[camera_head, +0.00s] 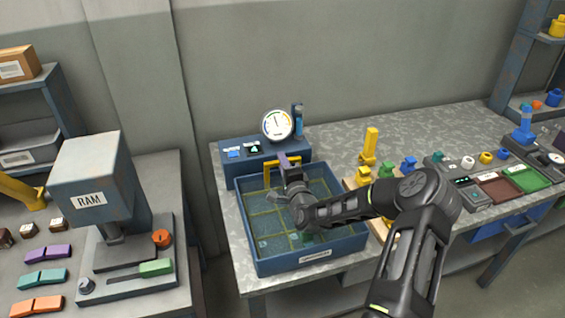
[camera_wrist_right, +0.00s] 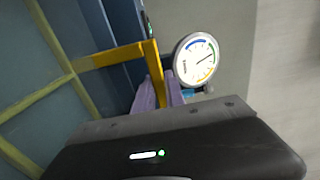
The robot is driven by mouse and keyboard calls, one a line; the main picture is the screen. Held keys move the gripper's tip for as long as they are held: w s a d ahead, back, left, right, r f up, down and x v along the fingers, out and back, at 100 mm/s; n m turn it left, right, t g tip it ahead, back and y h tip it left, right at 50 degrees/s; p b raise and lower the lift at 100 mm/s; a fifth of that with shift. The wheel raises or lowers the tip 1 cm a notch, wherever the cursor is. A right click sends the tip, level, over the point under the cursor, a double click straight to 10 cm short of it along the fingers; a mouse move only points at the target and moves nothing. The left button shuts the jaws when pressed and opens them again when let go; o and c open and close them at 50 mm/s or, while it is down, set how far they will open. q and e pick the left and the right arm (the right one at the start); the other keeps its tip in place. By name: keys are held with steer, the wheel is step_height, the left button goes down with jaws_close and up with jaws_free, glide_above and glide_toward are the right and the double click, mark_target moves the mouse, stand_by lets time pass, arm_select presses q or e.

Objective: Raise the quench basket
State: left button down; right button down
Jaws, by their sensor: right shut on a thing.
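The quench tank (camera_head: 345,243) is a blue open box on the metal table, with the basket's yellowish grid (camera_head: 262,213) inside its walls. A yellow handle (camera_head: 267,178) stands at the tank's back side; it also shows in the right wrist view (camera_wrist_right: 108,57). My right gripper (camera_head: 289,163) reaches over the tank from the right and is shut on this handle. Its purple fingers (camera_wrist_right: 160,94) lie at the handle's upright bar in the right wrist view. My arm hides part of the grid. My left gripper is in neither view.
A blue control box (camera_head: 236,169) with a round dial gauge (camera_head: 278,125) stands right behind the tank. Yellow, green and blue fixtures (camera_head: 369,146) stand to the right. A grey RAM press (camera_head: 92,185) is on the left bench, across a gap. The back of the table is partly clear.

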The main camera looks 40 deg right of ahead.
stand_by(0.9)
step_height(320, 180, up, 7)
steer(key=shift+w+f+p, duration=0.1)
steer(key=shift+f+p, duration=0.05)
steer(key=shift+p, duration=0.4)
steer(key=c, duration=1.6)
jaws_free()
steer(key=shift+o, duration=1)
steer(key=shift+f, duration=0.1)
steer(key=b+v, duration=0.1)
steer(key=v, duration=0.7)
steer(key=shift+b, duration=0.4)
